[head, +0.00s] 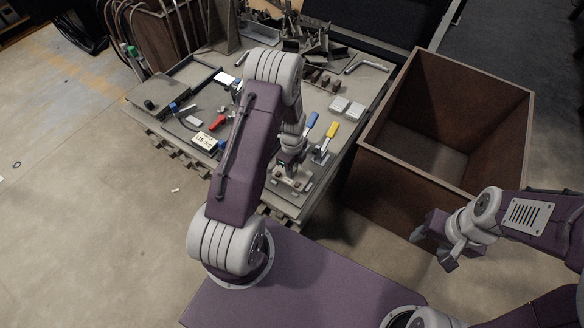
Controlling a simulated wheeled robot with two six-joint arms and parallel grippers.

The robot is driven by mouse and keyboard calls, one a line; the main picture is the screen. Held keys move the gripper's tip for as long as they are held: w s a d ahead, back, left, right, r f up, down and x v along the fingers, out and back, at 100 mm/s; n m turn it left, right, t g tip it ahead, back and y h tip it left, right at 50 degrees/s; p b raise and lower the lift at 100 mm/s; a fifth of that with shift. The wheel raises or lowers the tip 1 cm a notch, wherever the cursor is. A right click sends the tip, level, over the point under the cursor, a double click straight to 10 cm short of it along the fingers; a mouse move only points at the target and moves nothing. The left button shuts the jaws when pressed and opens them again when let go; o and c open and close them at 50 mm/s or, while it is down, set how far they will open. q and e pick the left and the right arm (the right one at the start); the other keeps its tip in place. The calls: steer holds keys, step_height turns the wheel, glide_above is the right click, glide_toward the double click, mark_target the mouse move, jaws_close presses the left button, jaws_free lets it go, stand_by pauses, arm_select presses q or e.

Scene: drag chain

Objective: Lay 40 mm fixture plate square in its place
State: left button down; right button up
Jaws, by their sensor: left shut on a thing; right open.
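My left gripper (290,170) points down at the front corner of the workbench. It is shut on a small grey piece, which I take to be the fixture plate; the jaws hide most of it. Just below the jaws is a light grey metal fixture (292,187) near the bench's front edge. I cannot tell whether the held piece touches the fixture. My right gripper (441,245) is open and empty, out over the floor in front of the brown bin.
The workbench (318,197) carries toggle clamps with a blue handle (312,120) and a yellow handle (332,130), right behind my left gripper. Pale blocks (347,107) lie further back. A deep, open brown bin (440,125) stands right of the bench. A yellowish labelled block (204,140) lies left.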

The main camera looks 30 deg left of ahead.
arm_select(q)
steer(key=shift+f+b, duration=0.65)
steer(key=shift+f, duration=0.35)
stand_by(0.8)
steer(key=c, duration=1.2)
jaws_free()
steer(key=shift+o, duration=0.2)
steer(key=shift+r, duration=0.1)
step_height(320, 180, up, 8)
steer(key=p, duration=0.4)
steer(key=shift+r, duration=0.5)
